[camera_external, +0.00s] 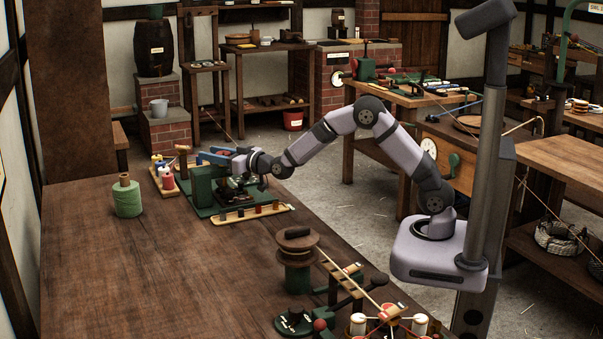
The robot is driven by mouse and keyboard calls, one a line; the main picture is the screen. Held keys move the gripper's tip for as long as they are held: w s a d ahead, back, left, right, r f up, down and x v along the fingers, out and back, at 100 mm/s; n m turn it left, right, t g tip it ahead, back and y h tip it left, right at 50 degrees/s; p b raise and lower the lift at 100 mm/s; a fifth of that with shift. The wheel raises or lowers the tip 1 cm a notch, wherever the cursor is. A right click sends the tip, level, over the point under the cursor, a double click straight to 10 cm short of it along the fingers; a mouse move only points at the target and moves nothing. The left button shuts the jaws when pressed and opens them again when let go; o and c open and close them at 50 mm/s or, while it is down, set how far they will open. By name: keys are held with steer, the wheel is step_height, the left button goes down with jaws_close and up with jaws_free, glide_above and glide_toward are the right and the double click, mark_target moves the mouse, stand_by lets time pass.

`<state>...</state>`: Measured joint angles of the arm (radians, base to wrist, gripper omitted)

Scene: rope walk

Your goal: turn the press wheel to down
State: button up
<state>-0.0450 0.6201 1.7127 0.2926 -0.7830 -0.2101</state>
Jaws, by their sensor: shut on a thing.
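A green press (202,185) stands on a green base plate at the far end of the long wooden table. It has a blue part on top. My gripper (238,181) reaches in from the right and is at the press, low over its base. It is shut on a dark part there, which looks like the press wheel. The wheel is small and mostly hidden by my gripper, so its turn position cannot be read.
A green twine spool (127,200) stands left of the press. A yellow tray (250,214) with small pegs lies in front of it. A rack of coloured spools (163,175) is behind left. A winder (297,255) stands nearer. The table's left middle is clear.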

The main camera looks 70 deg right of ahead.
steer(key=shift+s+d+m+g+h+p, duration=0.4)
steer(key=shift+m+g+h+p, duration=0.65)
steer(key=shift+m+g+h, duration=0.75)
steer(key=shift+s+d+m+g+h+p, duration=0.15)
steer(key=shift+d+m+g+h+p, duration=0.3)
steer(key=shift+m+g+h+p, duration=1.35)
steer(key=shift+s+d+m+g+h+p, duration=0.4)
steer(key=shift+m+h, duration=0.9)
steer(key=shift+h, duration=1.3)
steer(key=shift+d+r+g, duration=0.15)
steer(key=shift+g, duration=0.25)
steer(key=o, duration=1.1)
steer(key=shift+c, duration=0.2)
steer(key=b+v, duration=0.1)
steer(key=v, duration=0.6)
steer(key=shift+b, duration=0.4)
